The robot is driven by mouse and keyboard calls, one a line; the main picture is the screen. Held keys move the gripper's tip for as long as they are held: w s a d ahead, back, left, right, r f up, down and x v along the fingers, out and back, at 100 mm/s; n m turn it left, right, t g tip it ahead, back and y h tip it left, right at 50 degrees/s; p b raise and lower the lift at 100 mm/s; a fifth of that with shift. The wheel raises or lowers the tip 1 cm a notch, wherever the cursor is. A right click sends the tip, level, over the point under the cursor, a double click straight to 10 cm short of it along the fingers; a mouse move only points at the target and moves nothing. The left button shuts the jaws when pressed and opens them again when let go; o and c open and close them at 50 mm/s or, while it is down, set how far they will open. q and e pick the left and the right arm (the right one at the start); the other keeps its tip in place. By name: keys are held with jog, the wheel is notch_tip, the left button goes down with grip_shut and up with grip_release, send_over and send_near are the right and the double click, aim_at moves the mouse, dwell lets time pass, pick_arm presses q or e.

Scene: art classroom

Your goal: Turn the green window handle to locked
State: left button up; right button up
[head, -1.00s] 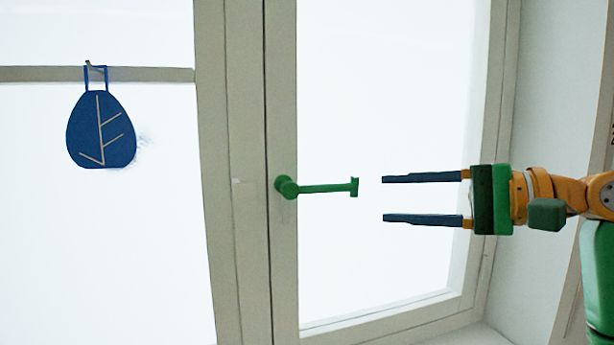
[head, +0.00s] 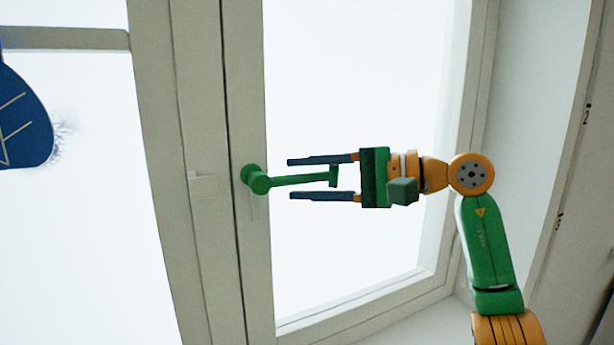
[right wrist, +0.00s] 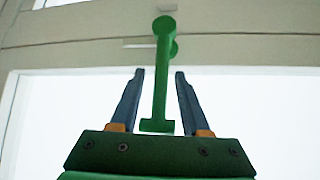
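The green window handle (head: 300,180) sticks out to the right, roughly level, from its round pivot on the window frame. My right gripper (head: 289,179) is open, with its two dark fingers above and below the handle's lever and the crosspiece at the lever's free end close to the palm. In the right wrist view the handle (right wrist: 160,85) passes between the open fingers (right wrist: 159,72), with gaps visible on both sides. My left gripper is not in view.
The pale window frame (head: 205,240) stands upright behind the handle, with bright glass on both sides. A dark blue leaf-patterned hanging (head: 22,120) is at the left edge. A wall (head: 535,100) is at the right.

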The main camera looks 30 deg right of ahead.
jog(key=shift+s+r, duration=0.1)
jog(key=shift+s, duration=0.1)
grip_shut()
dwell(1.0)
